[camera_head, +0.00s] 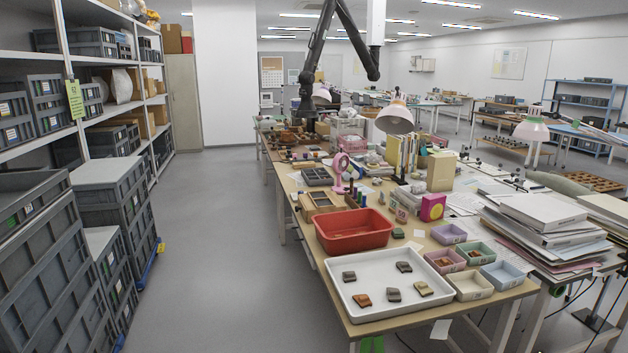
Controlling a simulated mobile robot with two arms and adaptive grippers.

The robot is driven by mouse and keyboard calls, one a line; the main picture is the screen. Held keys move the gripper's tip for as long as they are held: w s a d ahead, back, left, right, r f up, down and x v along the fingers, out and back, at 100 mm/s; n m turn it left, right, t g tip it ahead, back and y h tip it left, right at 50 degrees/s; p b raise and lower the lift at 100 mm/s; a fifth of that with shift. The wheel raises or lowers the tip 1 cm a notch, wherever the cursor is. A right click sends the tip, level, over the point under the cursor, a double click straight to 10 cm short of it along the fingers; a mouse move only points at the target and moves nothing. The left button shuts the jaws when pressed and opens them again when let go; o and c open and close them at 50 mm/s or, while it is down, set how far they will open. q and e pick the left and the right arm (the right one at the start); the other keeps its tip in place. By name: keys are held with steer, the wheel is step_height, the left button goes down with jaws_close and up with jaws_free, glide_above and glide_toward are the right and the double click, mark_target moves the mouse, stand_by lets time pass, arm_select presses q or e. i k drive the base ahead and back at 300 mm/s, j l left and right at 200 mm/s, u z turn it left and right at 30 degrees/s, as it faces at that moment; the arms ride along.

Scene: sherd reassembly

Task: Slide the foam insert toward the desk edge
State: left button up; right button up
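I cannot clearly single out a foam insert. A dark grey, flat piece with compartments (317,177) lies on the long wooden desk (392,328), near its left edge, and could be it. It lies left of a small pink fan and behind a wooden tray. Nothing is seen touching it from above. Neither of my grippers can be made out in this view.
A red basin (353,231) and a white tray (365,312) with several sherds fill the near desk. Small pastel boxes (474,287) stand right of the tray. A dark jointed arm (338,22) hangs over the far desk. The left aisle floor (215,250) is clear.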

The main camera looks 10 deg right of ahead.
mark_target(311, 175)
steer(key=i+j, duration=0.1)
steer(key=i, duration=1.25)
steer(key=i+j, duration=0.1)
steer(key=i, duration=1.25)
steer(key=i+j, duration=0.1)
steer(key=i, duration=1.3)
